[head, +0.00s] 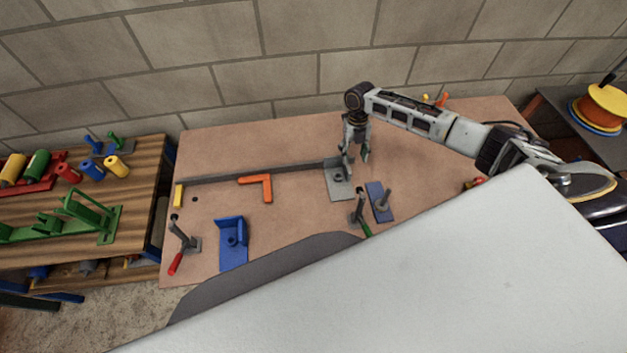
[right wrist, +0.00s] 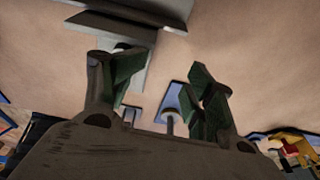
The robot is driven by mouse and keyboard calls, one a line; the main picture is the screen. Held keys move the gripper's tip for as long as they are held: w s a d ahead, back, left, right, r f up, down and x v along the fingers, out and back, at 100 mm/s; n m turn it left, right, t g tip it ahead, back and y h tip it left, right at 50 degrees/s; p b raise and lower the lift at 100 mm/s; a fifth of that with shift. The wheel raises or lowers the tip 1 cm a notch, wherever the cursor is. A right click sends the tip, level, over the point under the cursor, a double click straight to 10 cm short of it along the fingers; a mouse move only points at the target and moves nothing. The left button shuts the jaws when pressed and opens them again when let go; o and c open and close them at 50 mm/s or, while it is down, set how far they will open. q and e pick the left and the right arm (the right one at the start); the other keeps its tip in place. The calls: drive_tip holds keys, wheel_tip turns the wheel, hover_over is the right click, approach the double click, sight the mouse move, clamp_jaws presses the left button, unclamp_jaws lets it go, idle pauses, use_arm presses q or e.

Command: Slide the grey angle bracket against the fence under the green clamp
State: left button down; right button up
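The grey angle bracket (head: 341,186) lies on the brown table at the right end of the long grey fence (head: 255,172). Its upright side is partly hidden by my right gripper (head: 357,155). The right gripper points down beside the bracket's right side, with its fingers apart and nothing seen between them. In the right wrist view, the gripper (right wrist: 168,92) shows two separated dark green fingers. The left one overlaps a grey piece (right wrist: 110,28), apparently the bracket; contact cannot be told. The green clamp (head: 360,211), with a green handle, stands just in front of the bracket. My left gripper is not in view.
A blue plate with a post (head: 380,203) lies right of the green clamp. An orange square (head: 267,188), a blue angle bracket (head: 233,245) and a red-handled clamp (head: 185,246) are further left. A large white surface covers the front right.

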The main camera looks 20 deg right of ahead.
drive_tip(key=shift+r+p, duration=1.15)
drive_tip(key=shift+r, duration=0.3)
drive_tip(key=shift+f, duration=0.1)
